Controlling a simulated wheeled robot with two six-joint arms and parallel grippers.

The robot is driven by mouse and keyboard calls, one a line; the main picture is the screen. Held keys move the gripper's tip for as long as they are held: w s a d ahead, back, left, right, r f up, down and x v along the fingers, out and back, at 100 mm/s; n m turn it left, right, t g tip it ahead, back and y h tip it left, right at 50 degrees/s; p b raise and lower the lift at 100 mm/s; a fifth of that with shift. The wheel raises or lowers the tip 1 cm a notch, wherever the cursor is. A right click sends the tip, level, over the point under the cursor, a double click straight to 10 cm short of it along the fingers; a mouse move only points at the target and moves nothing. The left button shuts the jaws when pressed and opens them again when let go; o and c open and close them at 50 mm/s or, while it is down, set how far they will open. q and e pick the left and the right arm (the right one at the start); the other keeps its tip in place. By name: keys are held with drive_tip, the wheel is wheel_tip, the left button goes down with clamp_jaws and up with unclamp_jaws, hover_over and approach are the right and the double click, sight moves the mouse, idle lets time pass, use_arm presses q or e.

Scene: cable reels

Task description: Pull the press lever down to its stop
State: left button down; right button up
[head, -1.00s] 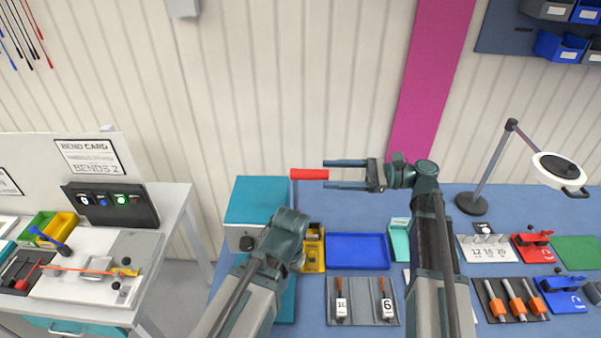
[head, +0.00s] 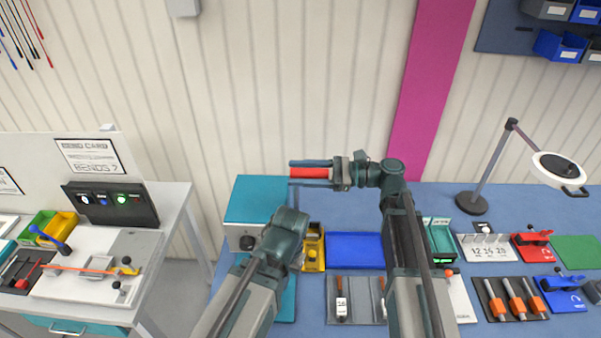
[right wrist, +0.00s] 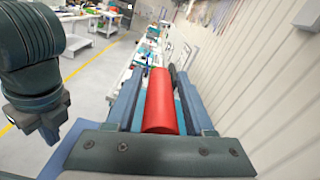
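The press is a teal box (head: 256,199) on the blue bench, with a thin upright lever arm at its right side. The lever's red handle (head: 309,173) sticks out to the right, level, at the top. My right gripper (head: 310,173) is open around the handle, one finger above it and one below. In the right wrist view the red handle (right wrist: 160,103) lies lengthwise between the fingers, with narrow gaps on both sides. My left arm is folded in front of the press and hides part of it.
A blue tray (head: 356,251), a yellow device (head: 314,248) and a grey rack (head: 345,311) stand right of the press. A lamp (head: 558,171) and red and blue fixtures lie further right. A white bench (head: 176,216) stands at left. The wall is behind.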

clamp_jaws()
idle(1.2)
